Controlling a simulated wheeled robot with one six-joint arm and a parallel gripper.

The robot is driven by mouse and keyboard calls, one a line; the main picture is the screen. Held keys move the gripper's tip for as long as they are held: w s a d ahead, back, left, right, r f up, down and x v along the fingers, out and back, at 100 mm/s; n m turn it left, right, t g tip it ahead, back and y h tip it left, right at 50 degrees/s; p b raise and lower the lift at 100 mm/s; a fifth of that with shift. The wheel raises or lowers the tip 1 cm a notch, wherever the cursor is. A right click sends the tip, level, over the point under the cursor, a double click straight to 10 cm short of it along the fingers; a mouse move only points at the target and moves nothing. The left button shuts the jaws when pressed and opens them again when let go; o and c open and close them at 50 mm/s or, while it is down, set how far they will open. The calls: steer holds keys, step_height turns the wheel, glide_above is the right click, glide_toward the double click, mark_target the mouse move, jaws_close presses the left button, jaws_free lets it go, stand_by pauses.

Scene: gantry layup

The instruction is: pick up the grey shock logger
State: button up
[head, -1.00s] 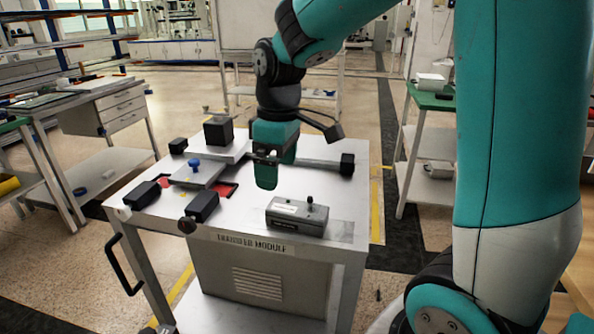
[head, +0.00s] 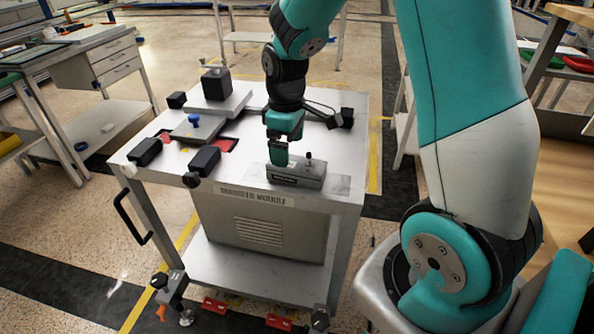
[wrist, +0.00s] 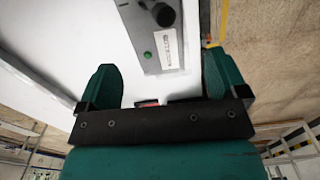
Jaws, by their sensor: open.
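The grey shock logger (head: 297,174) is a small grey box with a black knob on top. It lies near the front edge of the white cart top. In the wrist view the logger (wrist: 156,38) shows a label, a green button and the black knob, and it lies beyond and between my two fingertips. My gripper (head: 279,153) is open and points down at the logger's left end, partly covering it. In the wrist view my gripper (wrist: 160,82) has both teal fingers spread apart with nothing between them. Contact with the logger cannot be told.
The cart top (head: 335,160) also holds a black block (head: 215,84) on a grey plate, a blue knob (head: 193,120) and several black clamps, such as one at the front (head: 204,160). A workbench (head: 90,60) stands at the left. Bare cart top lies right of the logger.

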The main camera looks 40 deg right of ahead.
mark_target(297, 170)
step_height(297, 170, down, 5)
steer(key=shift+d+f, duration=0.1)
steer(key=shift+f, duration=0.1)
steer(key=c, duration=1)
steer(key=shift+c, duration=0.5)
steer(key=shift+r, duration=0.2)
